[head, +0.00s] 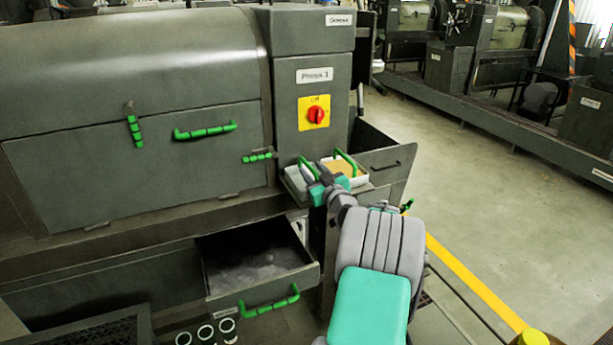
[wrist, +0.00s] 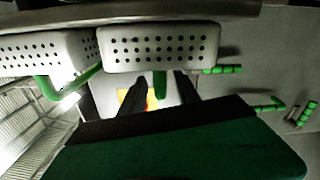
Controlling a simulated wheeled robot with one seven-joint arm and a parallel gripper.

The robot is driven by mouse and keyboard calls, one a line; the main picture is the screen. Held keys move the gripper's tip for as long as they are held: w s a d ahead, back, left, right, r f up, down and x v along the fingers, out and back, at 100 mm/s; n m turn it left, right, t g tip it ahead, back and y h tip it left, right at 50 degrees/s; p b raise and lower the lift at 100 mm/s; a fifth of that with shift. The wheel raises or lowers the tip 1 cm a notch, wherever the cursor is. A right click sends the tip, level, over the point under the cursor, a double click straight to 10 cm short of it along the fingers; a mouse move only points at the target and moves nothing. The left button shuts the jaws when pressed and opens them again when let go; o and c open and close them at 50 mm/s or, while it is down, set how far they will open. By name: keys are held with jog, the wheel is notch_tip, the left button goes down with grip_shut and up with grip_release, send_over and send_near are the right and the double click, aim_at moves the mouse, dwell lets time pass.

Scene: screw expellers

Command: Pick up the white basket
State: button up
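Two white perforated baskets with green handles stand side by side on a small shelf at the machine's corner. In the head view the left basket (head: 290,187) is partly covered by my gripper (head: 318,180); the right basket (head: 360,181) has yellow-tan contents. In the wrist view, which looks upside down, one basket (wrist: 158,47) fills the upper middle and the other (wrist: 50,50) is at the left. My gripper (wrist: 160,82) has its two dark fingers apart, with the middle basket's green handle (wrist: 160,84) appearing between them. Contact with the handle cannot be told.
The press panel (head: 313,100) with a red and yellow switch (head: 314,113) rises behind the shelf. An open drawer (head: 260,270) with a green handle is below left. A dark open bin (head: 385,155) is to the right. Free floor (head: 470,190) lies further right.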

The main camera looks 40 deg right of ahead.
jog(key=shift+x, duration=1.2)
jog(key=shift+a, duration=0.1)
jog(key=shift+c, duration=0.5)
grip_shut()
